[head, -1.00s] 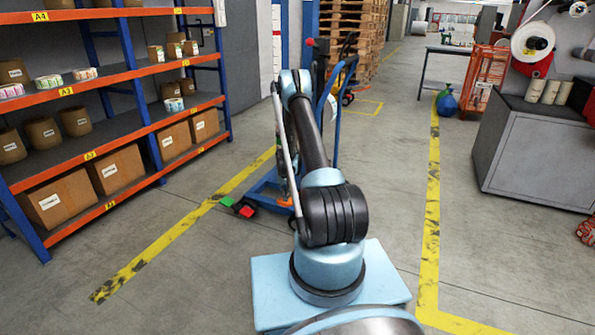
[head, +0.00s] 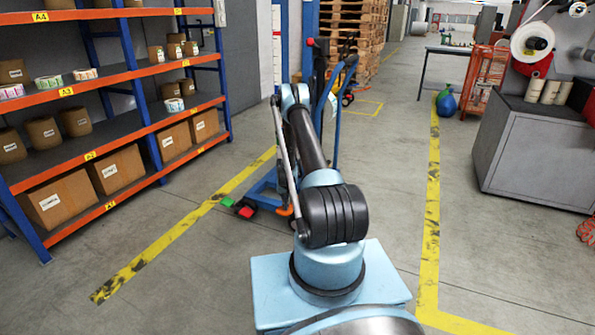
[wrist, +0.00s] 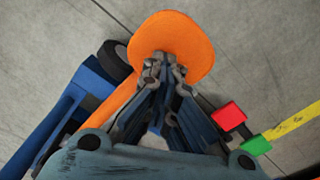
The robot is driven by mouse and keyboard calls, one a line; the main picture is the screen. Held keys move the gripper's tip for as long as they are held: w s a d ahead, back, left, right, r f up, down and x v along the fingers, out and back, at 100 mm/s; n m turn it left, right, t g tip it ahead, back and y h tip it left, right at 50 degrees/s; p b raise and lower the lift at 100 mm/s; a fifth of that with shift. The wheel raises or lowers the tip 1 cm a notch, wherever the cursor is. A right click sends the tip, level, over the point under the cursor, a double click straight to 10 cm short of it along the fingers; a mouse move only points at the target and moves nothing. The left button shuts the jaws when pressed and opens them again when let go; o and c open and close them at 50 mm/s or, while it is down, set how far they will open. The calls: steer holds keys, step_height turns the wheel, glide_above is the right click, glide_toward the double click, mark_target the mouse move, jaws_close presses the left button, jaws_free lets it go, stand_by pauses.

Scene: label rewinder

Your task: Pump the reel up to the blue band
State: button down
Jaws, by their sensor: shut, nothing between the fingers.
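A blue wheeled lifter (head: 268,184) stands beyond my arm in the head view, partly hidden by it. In the wrist view a flat orange pedal (wrist: 178,38) with a rounded end lies under my shut gripper (wrist: 163,66). The fingertips overlap the pedal in the picture; I cannot tell whether they touch it. A red pedal (wrist: 229,116) and a green pedal (wrist: 257,145) are to its right. I cannot make out a reel on the lifter or a blue band.
A shelf rack (head: 150,118) with boxes stands at left. A grey machine (head: 535,150) with a white roll (head: 532,42) stands at right. Yellow floor lines (head: 432,210) run along both sides. Stacked pallets (head: 352,35) are behind the lifter.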

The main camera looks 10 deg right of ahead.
steer(key=shift+d+f, duration=0.15)
steer(key=shift+f, duration=2.15)
step_height(320, 180, up, 12)
steer(key=shift+f, duration=0.25)
step_height(320, 180, down, 12)
steer(key=shift+r, duration=0.35)
